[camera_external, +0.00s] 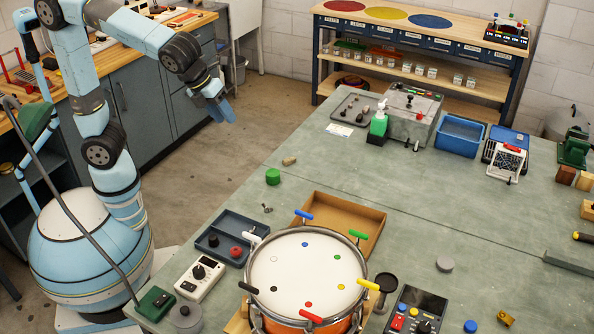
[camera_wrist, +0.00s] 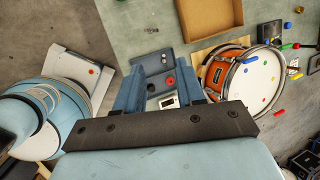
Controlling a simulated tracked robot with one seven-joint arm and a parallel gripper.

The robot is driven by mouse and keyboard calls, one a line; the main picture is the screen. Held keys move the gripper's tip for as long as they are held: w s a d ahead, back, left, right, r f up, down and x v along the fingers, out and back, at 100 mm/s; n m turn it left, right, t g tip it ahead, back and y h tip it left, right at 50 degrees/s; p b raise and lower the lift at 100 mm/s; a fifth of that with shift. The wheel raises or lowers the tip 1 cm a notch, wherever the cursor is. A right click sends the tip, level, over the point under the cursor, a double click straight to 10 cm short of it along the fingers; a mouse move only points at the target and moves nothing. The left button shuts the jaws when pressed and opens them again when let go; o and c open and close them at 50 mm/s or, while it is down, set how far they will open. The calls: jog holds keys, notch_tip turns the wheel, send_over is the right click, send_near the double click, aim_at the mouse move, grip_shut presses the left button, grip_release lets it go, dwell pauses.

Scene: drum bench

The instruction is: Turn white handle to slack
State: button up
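The drum (camera_external: 306,272) has a white head, an orange shell and a metal rim with coloured handles around it. The white handle (camera_external: 252,237) is at the rim's upper left, beside the dark tray. The other handles are blue (camera_external: 304,215), green (camera_external: 358,234), yellow (camera_external: 368,284), red (camera_external: 311,317) and black (camera_external: 248,287). My gripper (camera_external: 223,108) is raised over the floor beyond the bench's left edge, well away from the drum. Its fingers are apart and empty in the wrist view (camera_wrist: 160,92). The drum (camera_wrist: 212,72) is right of them there; I cannot make out its white handle.
A dark tray (camera_external: 212,254) with knobs and a white meter (camera_external: 200,279) stand left of the drum. A wooden tray (camera_external: 370,222) lies behind it. A black control box (camera_external: 419,312) and dark round stand (camera_external: 386,284) are to its right. The bench's middle is mostly clear.

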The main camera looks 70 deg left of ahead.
jog(key=d+f+m+h, duration=0.1)
jog(key=d+f+m, duration=0.1)
jog(key=d+m, duration=1.1)
jog(key=m+g+h, duration=0.2)
jog(key=m, duration=0.2)
send_near(252, 235)
jog(key=x, duration=1)
jog(key=shift+f, duration=0.15)
grip_shut()
